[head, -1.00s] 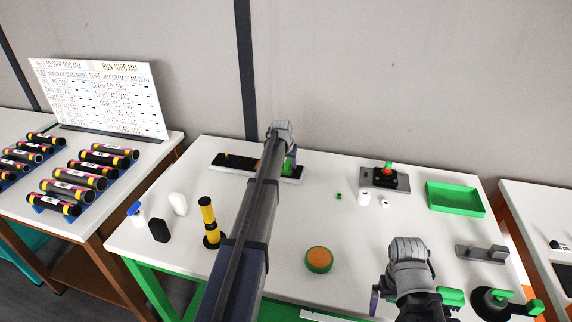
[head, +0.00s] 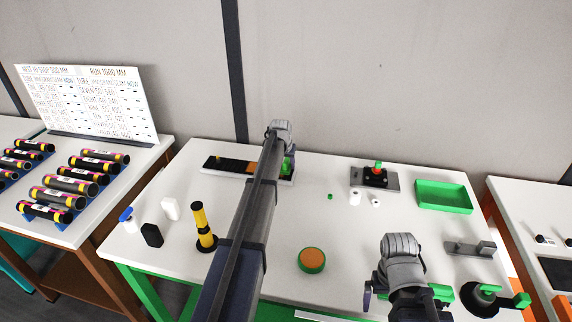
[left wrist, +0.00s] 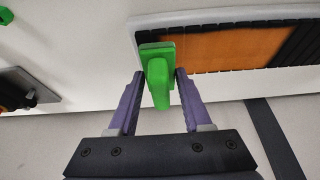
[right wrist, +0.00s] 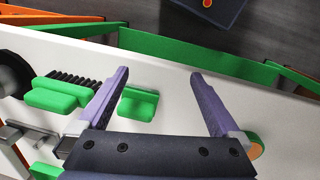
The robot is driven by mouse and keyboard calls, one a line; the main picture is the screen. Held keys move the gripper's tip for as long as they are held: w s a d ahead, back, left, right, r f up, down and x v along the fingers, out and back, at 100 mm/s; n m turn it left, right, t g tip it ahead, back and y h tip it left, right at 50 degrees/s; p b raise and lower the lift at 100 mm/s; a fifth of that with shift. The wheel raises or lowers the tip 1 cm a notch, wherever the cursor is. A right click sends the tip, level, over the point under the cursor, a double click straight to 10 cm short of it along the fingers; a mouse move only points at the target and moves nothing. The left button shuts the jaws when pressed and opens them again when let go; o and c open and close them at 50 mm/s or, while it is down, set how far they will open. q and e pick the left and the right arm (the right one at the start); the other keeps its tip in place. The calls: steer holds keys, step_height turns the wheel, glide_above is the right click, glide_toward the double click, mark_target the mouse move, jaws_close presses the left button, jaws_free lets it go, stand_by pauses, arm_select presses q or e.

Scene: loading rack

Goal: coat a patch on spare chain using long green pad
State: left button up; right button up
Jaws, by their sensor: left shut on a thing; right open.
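The spare chain is a black ribbed strip (head: 212,162) in a pale tray at the back of the table. A long orange patch (head: 240,166) lies along it. In the left wrist view the orange patch (left wrist: 225,48) ends at bare black links (left wrist: 298,45). My left gripper (left wrist: 160,74) is shut on the handle of the green pad (left wrist: 157,52), at the tray's right end in the head view. I cannot tell whether the pad touches the chain. My left arm hides part of the chain in the head view. My right gripper (right wrist: 160,76) is open and empty over the front right.
A round orange-topped green pot (head: 312,260) stands front centre. A yellow-black cylinder (head: 203,226) and small bottles stand left. A green tray (head: 444,197) is at back right. Green-handled tools, including a bristled brush (right wrist: 58,95) and a green block (right wrist: 138,103), lie near my right gripper.

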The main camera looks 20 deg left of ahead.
arm_select(q)
steer(key=shift+r+p, duration=1.8)
steer(key=shift+r, duration=0.4)
steer(key=shift+r, duration=0.1)
step_height(320, 180, up, 3)
steer(key=p, duration=0.3)
steer(key=shift+s, duration=0.1)
